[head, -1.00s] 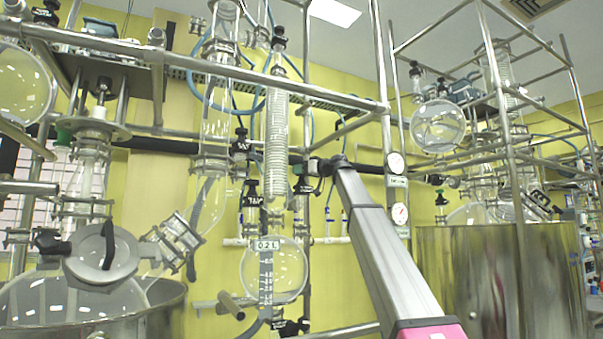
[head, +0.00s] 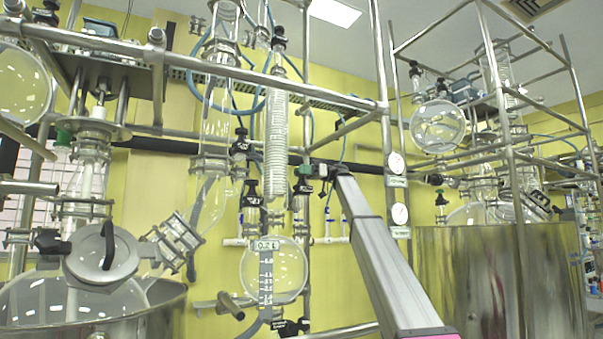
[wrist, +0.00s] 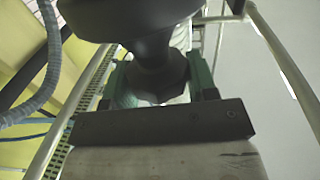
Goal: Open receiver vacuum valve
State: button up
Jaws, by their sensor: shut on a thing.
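My gripper (head: 309,171) is at the upper end of my grey arm, beside the glass column in the middle of the head view. In the wrist view, my gripper (wrist: 158,82) has its green fingers on both sides of a dark valve knob (wrist: 150,45) and is shut on it. The contact is partly hidden by the knob itself. In the head view, a black valve knob (head: 302,188) shows just below the fingers, on the tubing above the round receiver flask (head: 273,283). I cannot tell how far the valve is turned.
A coiled glass condenser (head: 277,135) rises left of my gripper. A large steel vessel (head: 480,285) fills the right side.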

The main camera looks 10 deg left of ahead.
jog(key=shift+n+g+h, duration=1.1)
jog(key=shift+n+g, duration=0.2)
jog(key=shift+g, duration=0.5)
jog(key=shift+n+g+h, duration=0.3)
jog(key=o, duration=0.9)
jog(key=shift+a, duration=0.1)
